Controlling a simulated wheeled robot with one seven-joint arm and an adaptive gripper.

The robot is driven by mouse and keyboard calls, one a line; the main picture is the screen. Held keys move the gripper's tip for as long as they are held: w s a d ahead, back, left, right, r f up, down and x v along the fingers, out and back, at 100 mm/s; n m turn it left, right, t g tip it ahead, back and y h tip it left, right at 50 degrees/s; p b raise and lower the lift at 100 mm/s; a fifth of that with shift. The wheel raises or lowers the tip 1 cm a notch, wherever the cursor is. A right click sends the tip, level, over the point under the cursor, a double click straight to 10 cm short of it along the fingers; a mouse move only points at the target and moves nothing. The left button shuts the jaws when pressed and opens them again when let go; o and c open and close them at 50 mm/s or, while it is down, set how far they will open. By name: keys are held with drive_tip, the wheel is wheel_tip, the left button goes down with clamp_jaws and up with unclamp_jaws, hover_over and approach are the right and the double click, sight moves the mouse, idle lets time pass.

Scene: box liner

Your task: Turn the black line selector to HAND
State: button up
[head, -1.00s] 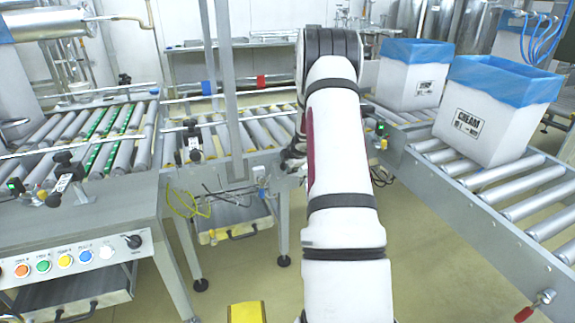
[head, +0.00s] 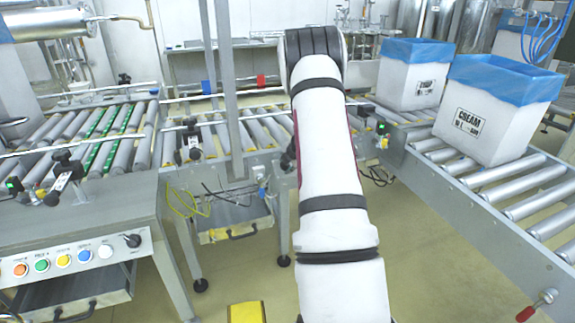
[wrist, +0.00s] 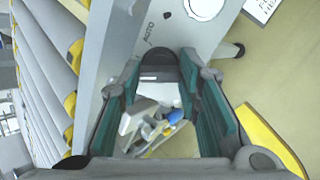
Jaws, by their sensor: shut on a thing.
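In the wrist view, a black selector knob (wrist: 157,58) sits on a grey panel (wrist: 118,62), with the word AUTO printed beside it. My gripper (wrist: 160,66), with teal-padded fingers, is shut on the knob, one fingertip on each side. A light mark shows on the knob's near part; I cannot read which position it points to. No HAND label is visible. In the head view my arm hides this knob and nearly all of the gripper.
In the wrist view, rollers (wrist: 45,65) run along the left and a white round button (wrist: 205,8) is near the knob. In the head view, another black knob (head: 132,240) is on the left button panel, apart from my arm. Blue-lined boxes (head: 485,125) stand on the right conveyor.

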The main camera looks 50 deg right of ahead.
drive_tip(key=shift+n+b, duration=0.6)
drive_tip(key=shift+n, duration=1.6)
drive_tip(key=o, duration=0.9)
drive_tip(key=shift+c, duration=0.2)
drive_tip(key=shift+s+r, duration=0.1)
drive_tip(key=v, duration=1.1)
drive_tip(key=shift+s+a+r, duration=0.2)
drive_tip(key=shift+a+r, duration=0.05)
